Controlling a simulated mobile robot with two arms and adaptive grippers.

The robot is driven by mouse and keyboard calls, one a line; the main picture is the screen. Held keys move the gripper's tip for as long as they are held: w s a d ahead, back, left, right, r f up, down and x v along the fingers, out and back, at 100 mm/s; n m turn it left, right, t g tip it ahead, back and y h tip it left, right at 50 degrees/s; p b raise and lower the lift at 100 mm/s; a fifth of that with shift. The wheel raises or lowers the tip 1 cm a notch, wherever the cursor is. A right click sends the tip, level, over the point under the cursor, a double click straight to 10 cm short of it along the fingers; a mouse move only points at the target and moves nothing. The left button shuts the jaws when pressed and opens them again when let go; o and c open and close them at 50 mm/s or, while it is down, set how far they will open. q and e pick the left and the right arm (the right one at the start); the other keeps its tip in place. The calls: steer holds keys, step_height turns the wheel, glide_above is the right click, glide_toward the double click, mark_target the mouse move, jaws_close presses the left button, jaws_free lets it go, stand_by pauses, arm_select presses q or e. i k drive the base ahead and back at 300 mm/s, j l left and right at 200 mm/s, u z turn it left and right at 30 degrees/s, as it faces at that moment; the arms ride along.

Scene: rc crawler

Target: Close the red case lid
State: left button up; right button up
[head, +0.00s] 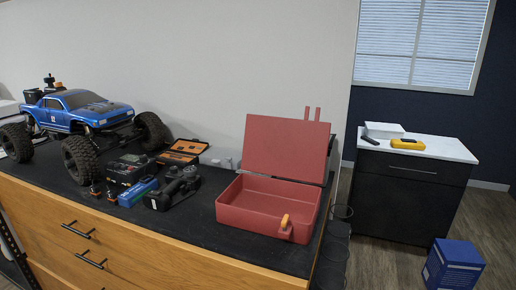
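The red case (260,219) sits at the right end of the black worktop, near its front edge. Its lid (287,147) stands up at the back, open and leaning slightly. Two red tabs stick up from the lid's top edge at the right. An orange latch (285,222) is on the front wall of the case. The inside of the case that shows looks empty. Neither of my grippers is in the head view.
A blue RC crawler (84,110) stands on the worktop at the left. A controller (174,187), a blue box (138,191) and an open orange tool case (183,151) lie between it and the red case.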

mark_target(289, 148)
steer(key=i+l+u, duration=0.25)
steer(key=l, duration=0.2)
steer(key=l+u, duration=0.25)
steer(key=l, duration=0.2)
steer(key=i+l+u, duration=0.1)
steer(key=l+u, duration=0.2)
steer(key=l, duration=0.15)
